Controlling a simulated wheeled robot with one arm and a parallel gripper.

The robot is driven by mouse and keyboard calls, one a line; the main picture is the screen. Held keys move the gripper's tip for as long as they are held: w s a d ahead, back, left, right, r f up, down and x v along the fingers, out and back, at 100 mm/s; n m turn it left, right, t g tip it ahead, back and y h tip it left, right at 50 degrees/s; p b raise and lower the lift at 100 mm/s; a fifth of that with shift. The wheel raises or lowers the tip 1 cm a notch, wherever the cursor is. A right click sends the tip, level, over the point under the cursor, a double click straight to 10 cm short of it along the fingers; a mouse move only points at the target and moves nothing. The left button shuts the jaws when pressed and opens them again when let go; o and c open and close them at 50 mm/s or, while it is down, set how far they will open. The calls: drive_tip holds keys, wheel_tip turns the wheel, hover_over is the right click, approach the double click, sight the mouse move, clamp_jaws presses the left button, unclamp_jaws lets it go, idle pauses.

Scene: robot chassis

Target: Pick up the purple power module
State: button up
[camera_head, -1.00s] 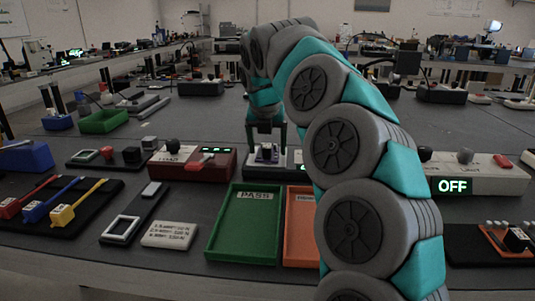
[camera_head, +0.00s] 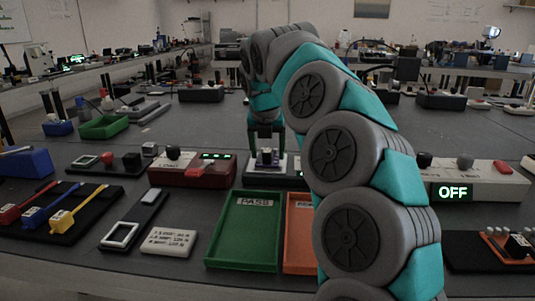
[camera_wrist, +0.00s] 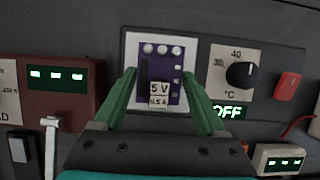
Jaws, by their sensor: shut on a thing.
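The purple power module (camera_wrist: 174,72), with a "5 V" label, sits over the white square plate (camera_wrist: 132,52) of a dark device in the wrist view. My gripper (camera_wrist: 162,82) has its green fingers on either side of the module, shut on it. In the head view the module (camera_head: 267,157) is small between my fingertips (camera_head: 267,148), just above or on the white plate (camera_head: 284,167). I cannot tell whether it touches the plate.
A red device (camera_head: 194,171) stands close on the left. A green PASS tray (camera_head: 243,231) and an orange tray (camera_head: 299,232) lie in front. A white box reading OFF (camera_head: 480,181) stands right, beyond my arm.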

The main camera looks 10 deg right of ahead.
sight(268, 149)
drive_tip(key=shift+r, duration=1.55)
drive_tip(key=s+a+r+b, duration=0.1)
drive_tip(key=s, duration=1.5)
drive_tip(key=shift+a+r, duration=0.2)
drive_tip(key=shift+d, duration=0.1)
